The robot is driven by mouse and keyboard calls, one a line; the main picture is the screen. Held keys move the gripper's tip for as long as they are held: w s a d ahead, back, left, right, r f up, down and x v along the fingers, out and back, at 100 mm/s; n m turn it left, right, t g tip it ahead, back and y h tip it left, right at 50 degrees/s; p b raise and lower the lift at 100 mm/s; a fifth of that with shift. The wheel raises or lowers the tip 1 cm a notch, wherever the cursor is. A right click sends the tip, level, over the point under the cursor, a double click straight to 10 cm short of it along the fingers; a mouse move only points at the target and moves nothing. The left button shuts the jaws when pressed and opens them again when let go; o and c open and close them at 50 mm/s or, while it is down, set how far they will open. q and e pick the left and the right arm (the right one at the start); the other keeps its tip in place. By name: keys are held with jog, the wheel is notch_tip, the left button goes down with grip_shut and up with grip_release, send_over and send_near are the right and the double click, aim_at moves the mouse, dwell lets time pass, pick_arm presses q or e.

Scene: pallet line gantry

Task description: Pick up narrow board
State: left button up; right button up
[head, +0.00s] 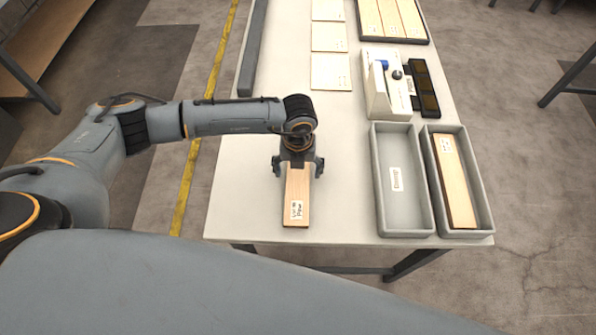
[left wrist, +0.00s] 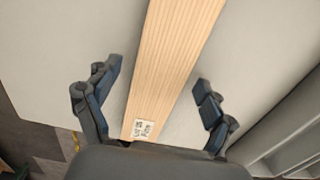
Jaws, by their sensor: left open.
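A narrow, light wooden board (head: 297,188) with a white label lies on the near part of the white table. My left gripper (head: 298,167) is above its far part, with one finger on each side. In the left wrist view the board (left wrist: 172,65) runs between the two open fingers (left wrist: 158,74), and bare table shows between each finger and the board's edges. The fingers do not appear to touch the board. A marked patch shows at its lower end there. The board's far end in the head view is hidden under my gripper. My right gripper is not in view.
An empty grey bin (head: 395,224) stands right of the board, and beside it a grey bin (head: 484,205) holds another labelled board (head: 454,180). Behind them is a white device (head: 388,95). Pale square plates (head: 330,71) and a tray of boards (head: 392,18) lie farther back.

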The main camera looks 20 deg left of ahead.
pick_arm(q)
jog(key=c, duration=1.3)
jog(key=shift+c, duration=0.3)
jog(key=shift+r, duration=0.1)
